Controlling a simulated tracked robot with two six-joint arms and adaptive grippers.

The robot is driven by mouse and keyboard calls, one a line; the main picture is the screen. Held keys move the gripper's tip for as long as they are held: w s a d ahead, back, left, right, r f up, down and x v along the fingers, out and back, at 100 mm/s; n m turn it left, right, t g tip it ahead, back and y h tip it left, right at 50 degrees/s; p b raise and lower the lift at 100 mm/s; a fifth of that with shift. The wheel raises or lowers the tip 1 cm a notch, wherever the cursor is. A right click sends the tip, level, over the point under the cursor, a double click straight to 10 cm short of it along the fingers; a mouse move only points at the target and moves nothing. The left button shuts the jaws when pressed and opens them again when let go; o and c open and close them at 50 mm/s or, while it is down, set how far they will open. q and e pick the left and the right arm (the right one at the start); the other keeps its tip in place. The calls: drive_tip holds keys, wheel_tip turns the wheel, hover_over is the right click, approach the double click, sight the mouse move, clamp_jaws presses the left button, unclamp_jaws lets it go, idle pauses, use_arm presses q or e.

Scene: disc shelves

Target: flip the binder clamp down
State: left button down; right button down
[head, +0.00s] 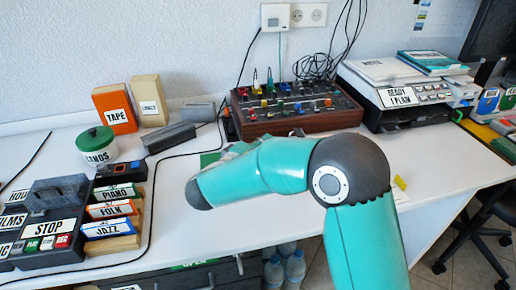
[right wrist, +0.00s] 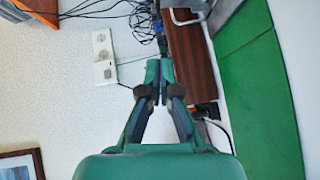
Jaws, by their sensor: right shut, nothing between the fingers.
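My right gripper (right wrist: 159,78) is shut and empty in the right wrist view, with its fingertips together in front of the wall and the console's brown side. In the head view my right arm reaches in from the bottom, bends over the desk and largely hides this gripper. A flat green thing with a fold line (right wrist: 258,85), perhaps an open binder, lies to the right of the gripper in the right wrist view. A small green patch (head: 209,158) shows behind my arm in the head view. I cannot make out the binder clamp. My left gripper is not in view.
The brown-sided console (head: 290,105) stands at the back by the wall, with a scale-like machine (head: 395,90) to its right. Labelled boxes, a green-lidded tin (head: 97,145) and a dark cassette box (head: 45,215) fill the left. A black cable crosses the white desk (head: 245,228).

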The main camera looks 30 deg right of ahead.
sight(294, 130)
drive_tip(key=d, duration=0.2)
drive_tip(key=w+d, duration=0.1)
drive_tip(key=d, duration=0.1)
drive_tip(key=d+f, duration=0.1)
drive_tip(key=d, duration=0.1)
drive_tip(key=shift+w, duration=0.2)
drive_tip(key=shift+s+d+f, duration=0.15)
drive_tip(key=shift+s+d, duration=0.05)
drive_tip(key=shift+d, duration=0.5)
